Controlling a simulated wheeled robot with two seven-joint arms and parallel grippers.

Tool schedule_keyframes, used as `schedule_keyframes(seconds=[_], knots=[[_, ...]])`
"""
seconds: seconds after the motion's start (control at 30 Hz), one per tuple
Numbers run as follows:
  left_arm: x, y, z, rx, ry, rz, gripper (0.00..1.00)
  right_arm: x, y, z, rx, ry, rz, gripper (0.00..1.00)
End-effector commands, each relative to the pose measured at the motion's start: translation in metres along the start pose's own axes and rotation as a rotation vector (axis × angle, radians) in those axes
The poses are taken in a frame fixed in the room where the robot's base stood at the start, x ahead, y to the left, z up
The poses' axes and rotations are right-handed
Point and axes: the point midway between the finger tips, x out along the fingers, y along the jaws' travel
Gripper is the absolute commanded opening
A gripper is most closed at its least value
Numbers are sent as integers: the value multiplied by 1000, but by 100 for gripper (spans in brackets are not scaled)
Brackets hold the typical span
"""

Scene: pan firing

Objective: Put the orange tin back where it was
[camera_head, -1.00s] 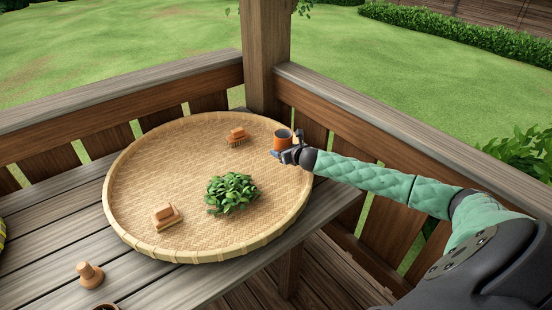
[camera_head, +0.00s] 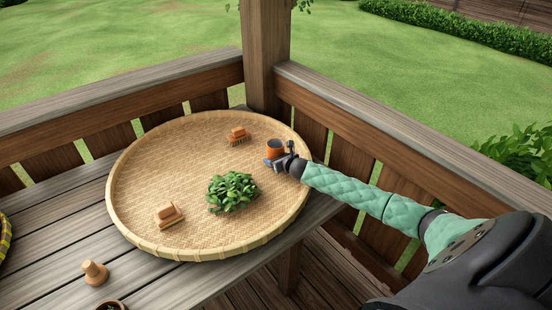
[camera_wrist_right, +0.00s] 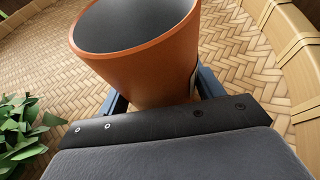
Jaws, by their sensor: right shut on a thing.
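The orange tin (camera_head: 275,147), dark inside, is at the right side of the woven tray (camera_head: 150,150), near its rim. My right gripper (camera_head: 275,160) is shut on it. In the right wrist view the tin (camera_wrist_right: 150,75) stands between the two fingers of my right gripper (camera_wrist_right: 160,103), its open top tipped toward the camera. I cannot tell whether its base touches the tray. My left gripper is not in view.
A pile of green leaves (camera_head: 232,192) lies on the tray left of my right gripper. A wooden brush (camera_head: 238,135) is at the back and a wooden block (camera_head: 168,214) at the front left. A wooden stamp-like piece (camera_head: 95,272) stands on the table. A railing (camera_head: 350,150) runs behind.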

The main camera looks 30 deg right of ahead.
Motion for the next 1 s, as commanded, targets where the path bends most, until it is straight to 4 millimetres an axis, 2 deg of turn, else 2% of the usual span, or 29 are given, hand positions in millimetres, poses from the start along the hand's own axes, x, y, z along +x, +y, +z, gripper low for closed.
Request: schedule_keyframes(seconds=[0.27,0.3,0.37,0.4,0.73,0.87,1.0], knots=[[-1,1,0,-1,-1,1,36,1,0,-3,-1,0,0,40],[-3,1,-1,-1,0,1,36,1,0,-2,-1,0,0,74],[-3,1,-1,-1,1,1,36,1,0,-2,-1,0,0,86],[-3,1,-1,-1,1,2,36,1,0,-2,-1,0,0,88],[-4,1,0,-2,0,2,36,0,0,1,0,0,0,88],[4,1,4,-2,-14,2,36,-12,-2,-2,-3,1,0,88],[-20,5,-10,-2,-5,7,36,-34,0,-4,-5,2,1,88]])
